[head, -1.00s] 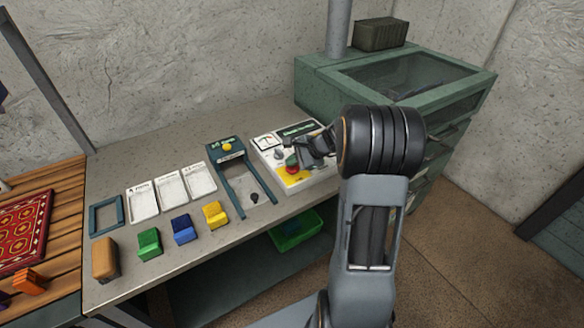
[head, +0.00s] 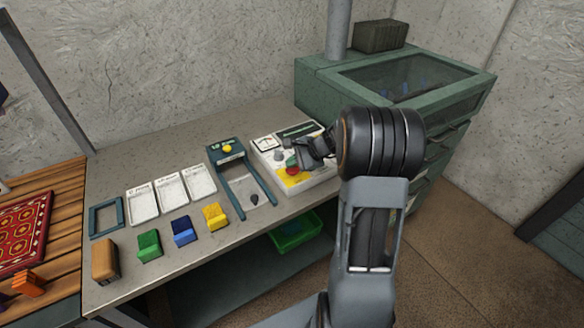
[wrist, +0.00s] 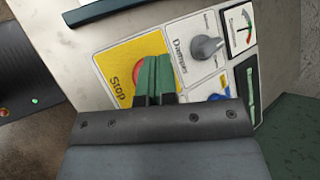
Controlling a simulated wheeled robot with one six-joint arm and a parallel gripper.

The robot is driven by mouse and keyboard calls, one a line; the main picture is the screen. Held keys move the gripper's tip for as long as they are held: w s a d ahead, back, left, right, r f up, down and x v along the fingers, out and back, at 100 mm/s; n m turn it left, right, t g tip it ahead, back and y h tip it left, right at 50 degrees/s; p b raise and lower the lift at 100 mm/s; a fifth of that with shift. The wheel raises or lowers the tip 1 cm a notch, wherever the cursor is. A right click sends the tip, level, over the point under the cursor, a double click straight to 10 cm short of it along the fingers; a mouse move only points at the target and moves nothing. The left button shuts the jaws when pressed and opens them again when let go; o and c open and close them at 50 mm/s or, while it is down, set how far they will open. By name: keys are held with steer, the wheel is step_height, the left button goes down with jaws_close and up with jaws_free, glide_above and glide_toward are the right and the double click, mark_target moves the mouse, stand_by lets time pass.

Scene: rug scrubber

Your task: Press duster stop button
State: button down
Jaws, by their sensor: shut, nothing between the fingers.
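The red stop button (head: 292,171) is on the yellow patch of the white control panel (head: 313,183) on the bench. In the wrist view the yellow "Stop" label (wrist: 117,56) shows beside the red button (wrist: 136,93), which is partly hidden behind my fingers. My gripper (head: 290,160) is shut and empty, with its green fingertips at the button. The fingertips also show in the wrist view (wrist: 153,80), overlapping the button's right side. I cannot tell whether they touch it or whether it is pressed in.
A grey knob (wrist: 206,47) marked "Damper" and a gauge (wrist: 241,27) sit beside the button. A green cabinet (head: 325,87) with a glass top stands right of the panel. Left are a dark frame (head: 229,182), white trays (head: 172,188) and coloured blocks (head: 182,230).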

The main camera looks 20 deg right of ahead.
mark_target(293, 169)
steer(key=shift+r+p, duration=0.3)
steer(key=shift+r, duration=0.3)
steer(key=shift+r, duration=0.1)
steer(key=shift+r+p, duration=1.9)
steer(key=shift+r, duration=0.5)
